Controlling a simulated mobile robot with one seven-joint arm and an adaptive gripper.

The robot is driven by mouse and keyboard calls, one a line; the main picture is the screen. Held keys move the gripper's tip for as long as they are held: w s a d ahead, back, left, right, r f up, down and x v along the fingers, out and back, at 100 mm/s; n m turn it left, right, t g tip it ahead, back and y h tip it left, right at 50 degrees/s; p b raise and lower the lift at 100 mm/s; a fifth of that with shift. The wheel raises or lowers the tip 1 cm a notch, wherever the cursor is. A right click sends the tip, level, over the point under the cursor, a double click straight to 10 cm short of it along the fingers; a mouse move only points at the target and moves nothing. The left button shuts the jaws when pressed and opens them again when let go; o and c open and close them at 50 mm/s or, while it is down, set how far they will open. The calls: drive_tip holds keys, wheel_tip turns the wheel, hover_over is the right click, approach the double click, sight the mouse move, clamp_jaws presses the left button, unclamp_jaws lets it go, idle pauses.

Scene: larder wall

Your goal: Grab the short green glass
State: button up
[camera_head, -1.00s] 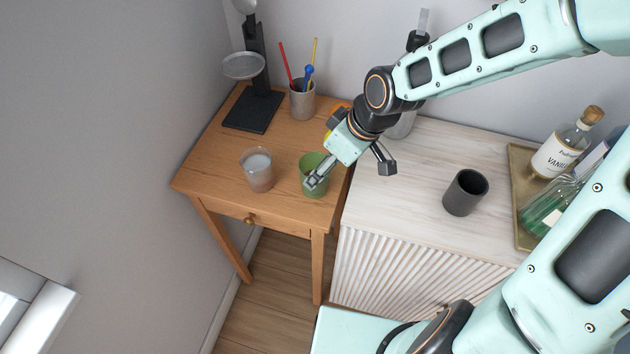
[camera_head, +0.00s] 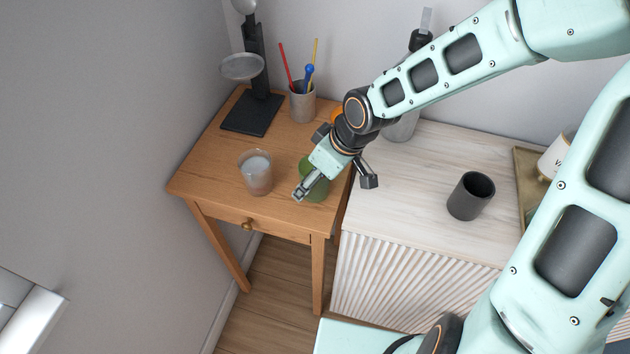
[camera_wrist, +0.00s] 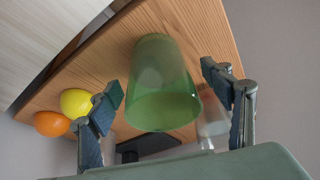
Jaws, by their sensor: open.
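The short green glass (camera_head: 318,188) stands on the wooden side table (camera_head: 205,167), near its right edge, partly hidden by my gripper in the head view. In the wrist view the green glass (camera_wrist: 163,85) shows between my two fingers, with space on each side. My gripper (camera_wrist: 172,100) is open and empty. In the head view my gripper (camera_head: 300,192) hangs at the glass, its visible fingertip in front of the glass's left part. I cannot tell whether a finger touches the glass.
A clear cup (camera_head: 256,172) stands just left of the green glass. A yellow ball (camera_wrist: 76,102) and an orange ball (camera_wrist: 51,123) lie near one finger in the wrist view. A pen holder (camera_head: 303,103), black stand (camera_head: 252,113) and dark cup (camera_head: 470,196) stand farther off.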

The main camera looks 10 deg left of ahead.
drive_tip(key=c, duration=1.6)
drive_tip(key=shift+r, duration=0.2)
